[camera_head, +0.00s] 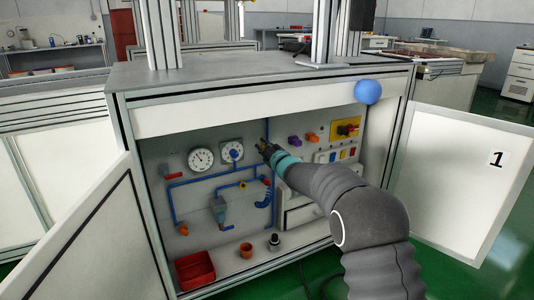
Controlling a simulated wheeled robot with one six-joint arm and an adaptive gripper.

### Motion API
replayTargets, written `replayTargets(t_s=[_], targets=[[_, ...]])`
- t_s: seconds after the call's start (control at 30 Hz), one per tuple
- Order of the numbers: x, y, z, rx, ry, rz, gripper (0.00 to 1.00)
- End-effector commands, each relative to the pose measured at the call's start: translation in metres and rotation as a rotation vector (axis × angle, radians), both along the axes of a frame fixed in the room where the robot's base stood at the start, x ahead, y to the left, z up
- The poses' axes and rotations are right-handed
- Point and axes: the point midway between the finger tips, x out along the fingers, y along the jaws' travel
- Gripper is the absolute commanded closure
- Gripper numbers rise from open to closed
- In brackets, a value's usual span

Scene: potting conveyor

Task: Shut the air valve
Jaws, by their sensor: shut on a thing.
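My gripper (264,149) is inside the open cabinet, at the upper end of the vertical blue pipe (272,195) on the back panel. Its fingers are shut on a small part there, which I take to be the handle of the air valve. The fingers and wrist hide most of that part, so its angle cannot be told. A red handle (166,176) sits on the blue piping at the left.
The left door (85,235) and right door (460,180) stand open. A red bin (195,270), an orange pot (246,250) and a dark-topped item (275,240) stand on the cabinet floor. A yellow panel with a red switch (346,129) is at right.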

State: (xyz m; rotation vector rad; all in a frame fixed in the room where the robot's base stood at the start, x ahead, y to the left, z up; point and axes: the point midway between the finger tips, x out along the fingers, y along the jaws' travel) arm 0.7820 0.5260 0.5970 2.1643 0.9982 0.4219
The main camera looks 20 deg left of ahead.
Motion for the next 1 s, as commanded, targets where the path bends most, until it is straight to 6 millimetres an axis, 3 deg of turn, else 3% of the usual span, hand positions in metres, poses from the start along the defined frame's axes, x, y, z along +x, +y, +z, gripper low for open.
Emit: replayTargets(t_s=[0.6, 1.0], targets=[[-0.013, 0.012, -0.025, -0.358, -0.422, 0.004, 1.0], [-0.014, 0.013, -0.035, -0.487, -0.575, 0.004, 1.0]])
